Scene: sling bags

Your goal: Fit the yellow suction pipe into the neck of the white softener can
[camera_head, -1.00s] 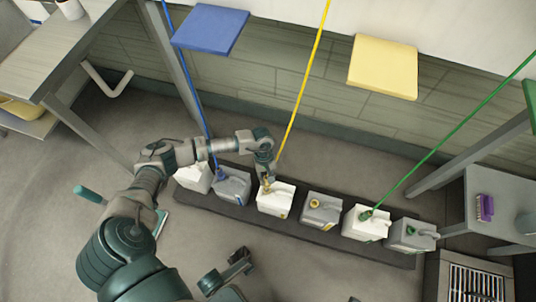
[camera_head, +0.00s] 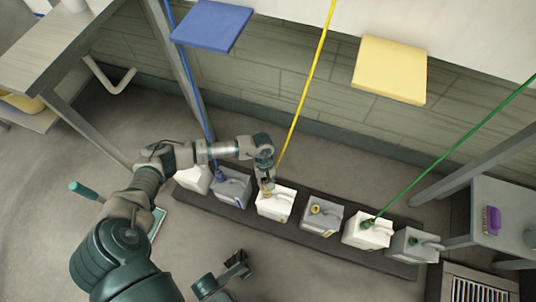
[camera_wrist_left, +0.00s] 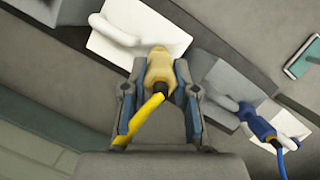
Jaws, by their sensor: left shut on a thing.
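My left gripper (camera_head: 267,184) is shut on the yellow suction pipe's tan end piece (camera_wrist_left: 158,70), at the white can (camera_head: 276,204) third from the left. In the left wrist view the end piece overlaps the edge of this white can (camera_wrist_left: 120,36). The can's neck is hidden behind it, so I cannot tell whether the end is inside. The yellow pipe (camera_head: 306,86) runs up from the gripper past the wall. My right gripper (camera_head: 236,264) shows small and dark at the bottom of the head view; its jaws are unclear.
The cans stand in a row on a dark mat (camera_head: 297,232). Left is a grey can (camera_head: 232,190) with a blue pipe; right is a grey can (camera_head: 322,217) with a yellow neck ring. A green pipe (camera_head: 455,147) reaches another white can (camera_head: 367,231). A bench (camera_head: 60,55) stands left.

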